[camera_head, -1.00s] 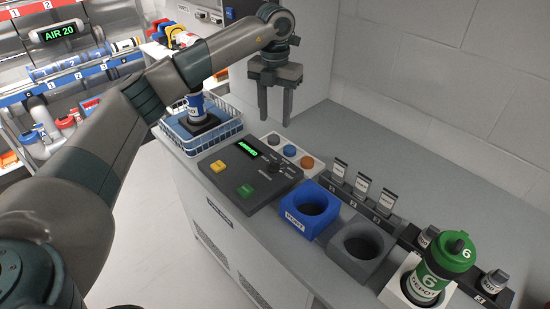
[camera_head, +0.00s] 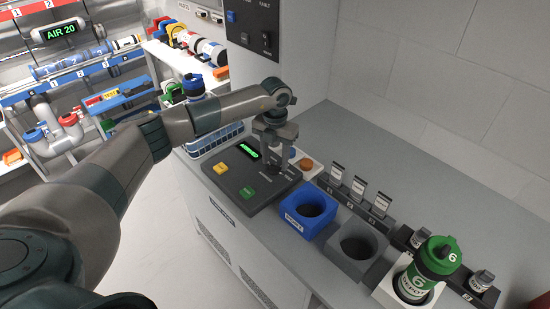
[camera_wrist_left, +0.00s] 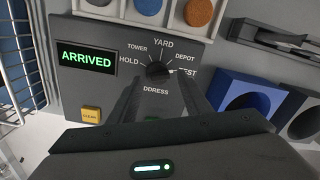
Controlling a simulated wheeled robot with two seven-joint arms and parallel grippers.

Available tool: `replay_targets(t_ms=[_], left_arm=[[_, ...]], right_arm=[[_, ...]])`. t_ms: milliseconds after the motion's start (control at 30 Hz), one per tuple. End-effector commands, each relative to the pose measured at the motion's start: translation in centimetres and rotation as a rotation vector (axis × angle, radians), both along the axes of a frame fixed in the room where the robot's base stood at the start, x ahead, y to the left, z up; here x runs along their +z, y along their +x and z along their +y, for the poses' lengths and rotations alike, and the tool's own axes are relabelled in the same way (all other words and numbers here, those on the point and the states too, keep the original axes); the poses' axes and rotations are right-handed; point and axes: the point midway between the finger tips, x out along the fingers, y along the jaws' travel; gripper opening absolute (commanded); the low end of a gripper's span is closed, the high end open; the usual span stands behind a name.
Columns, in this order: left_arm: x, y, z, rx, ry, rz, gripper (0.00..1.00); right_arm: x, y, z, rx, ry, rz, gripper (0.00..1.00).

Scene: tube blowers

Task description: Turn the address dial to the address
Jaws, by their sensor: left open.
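The address dial (camera_wrist_left: 158,70) is a dark round knob on the grey control panel, ringed by HOLD, TOWER, YARD, DEPOT and a partly hidden label ending in EST. Its light mark appears to face right, near that last label. The panel's display (camera_wrist_left: 87,57) reads ARRIVED in green. My left gripper (camera_head: 271,162) is open and points down over the dial, its fingertips close to it. In the wrist view the fingers cover the lower part of the dial; I cannot tell whether they touch it. My right gripper is not in view.
A yellow button (camera_head: 221,168) and a green button (camera_head: 247,192) sit on the panel. To the right are a blue PORT socket (camera_head: 292,219), a grey socket (camera_head: 345,263) and a green DEPOT canister (camera_head: 434,262). A blue basket (camera_head: 212,142) stands behind the panel.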

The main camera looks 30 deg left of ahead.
Motion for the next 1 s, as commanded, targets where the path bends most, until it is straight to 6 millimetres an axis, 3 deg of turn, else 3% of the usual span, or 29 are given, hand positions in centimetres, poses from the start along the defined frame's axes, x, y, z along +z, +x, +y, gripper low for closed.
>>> replay_targets(t_ms=[200, 467, 500, 667, 1000], left_arm=[[-1.17, -0.03, 0.02, 0.001, 0.000, 0.000, 0.44], [-1.28, 0.00, 0.01, 0.000, 0.000, -0.001, 0.44], [-1.27, -0.01, 0.02, 0.000, 0.000, -0.001, 0.42], [-1.25, 0.00, 0.02, 0.000, 0.000, -0.001, 0.04], [-1.25, 0.02, 0.02, 0.020, 0.000, -0.001, 0.03]], right_arm=[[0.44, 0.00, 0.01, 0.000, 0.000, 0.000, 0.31], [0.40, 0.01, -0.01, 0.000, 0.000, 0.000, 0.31], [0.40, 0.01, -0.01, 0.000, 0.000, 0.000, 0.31], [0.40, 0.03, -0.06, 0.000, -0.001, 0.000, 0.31], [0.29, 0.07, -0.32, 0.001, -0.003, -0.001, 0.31]])
